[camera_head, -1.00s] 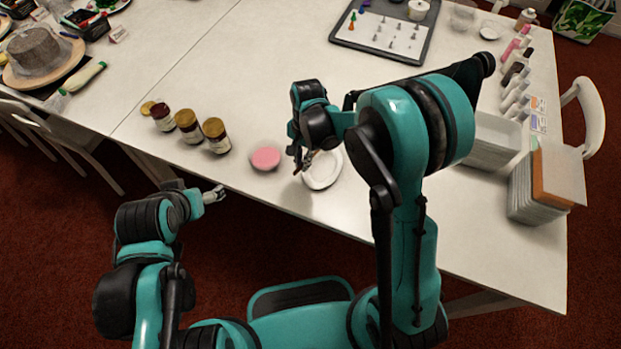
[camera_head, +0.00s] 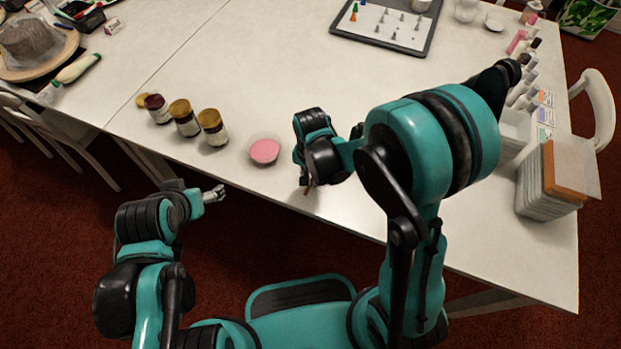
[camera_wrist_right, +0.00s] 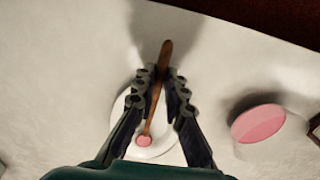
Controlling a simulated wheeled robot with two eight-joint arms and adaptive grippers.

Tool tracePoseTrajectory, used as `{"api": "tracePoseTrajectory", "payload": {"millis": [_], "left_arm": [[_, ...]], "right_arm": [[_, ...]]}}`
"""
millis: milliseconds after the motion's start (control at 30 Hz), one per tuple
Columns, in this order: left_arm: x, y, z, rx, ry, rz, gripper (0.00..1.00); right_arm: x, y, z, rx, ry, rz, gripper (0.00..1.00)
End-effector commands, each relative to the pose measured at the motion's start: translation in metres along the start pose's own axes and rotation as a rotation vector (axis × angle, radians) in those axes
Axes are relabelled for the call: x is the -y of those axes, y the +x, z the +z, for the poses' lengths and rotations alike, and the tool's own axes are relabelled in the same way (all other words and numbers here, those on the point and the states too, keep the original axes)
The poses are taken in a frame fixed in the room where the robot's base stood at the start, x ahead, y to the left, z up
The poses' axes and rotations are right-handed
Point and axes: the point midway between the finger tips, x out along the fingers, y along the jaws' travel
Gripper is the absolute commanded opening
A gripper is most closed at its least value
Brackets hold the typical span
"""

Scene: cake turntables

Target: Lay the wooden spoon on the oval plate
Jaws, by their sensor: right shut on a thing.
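The wooden spoon (camera_wrist_right: 165,62) is held between the fingers of my right gripper (camera_wrist_right: 160,80). In the right wrist view its brown handle points up the picture past the fingertips, and its pinkish end (camera_wrist_right: 145,140) lies toward the palm. The white plate (camera_wrist_right: 166,142) shows behind the spoon and between the fingers; I cannot tell whether they touch. In the head view my right gripper (camera_head: 307,180) is over the table's front part, a bit of the spoon (camera_head: 307,190) shows, and the plate is hidden. My left gripper (camera_head: 215,194) is off the table's front edge; its jaw state is unclear.
Several jars (camera_head: 184,118) stand farther left. A tray of piping tips (camera_head: 385,25) is at the back; stacked boxes (camera_head: 545,185) are at right. The table's middle is clear.

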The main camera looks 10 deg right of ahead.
Motion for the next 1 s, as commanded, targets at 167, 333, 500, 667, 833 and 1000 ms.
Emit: {"api": "tracePoseTrajectory", "payload": {"millis": [167, 333, 500, 667, 833, 1000], "left_arm": [[0.0, 0.001, 0.001, 0.0, 0.0, 0.0, 0.78], [0.0, 0.001, 0.001, 0.0, 0.0, 0.0, 0.78], [0.0, 0.001, 0.001, 0.0, 0.0, 0.0, 0.78], [0.0, 0.001, 0.001, 0.0, 0.0, 0.0, 0.78], [0.0, 0.001, 0.001, 0.0, 0.0, 0.0, 0.78], [0.0, 0.001, 0.001, 0.0, 0.0, 0.0, 0.78]], "right_arm": [[0.0, 0.001, 0.0, 0.0, 0.0, 0.0, 0.0], [0.0, 0.001, 0.0, 0.0, 0.0, 0.0, 0.29], [0.0, 0.001, 0.0, 0.0, 0.0, 0.0, 0.35], [0.0, 0.0, 0.0, 0.0, 0.001, 0.0, 0.35], [0.0, -0.015, 0.0, 0.0, 0.001, 0.0, 0.35], [0.0, -0.05, 0.0, 0.0, 0.001, 0.0, 0.35]]}}
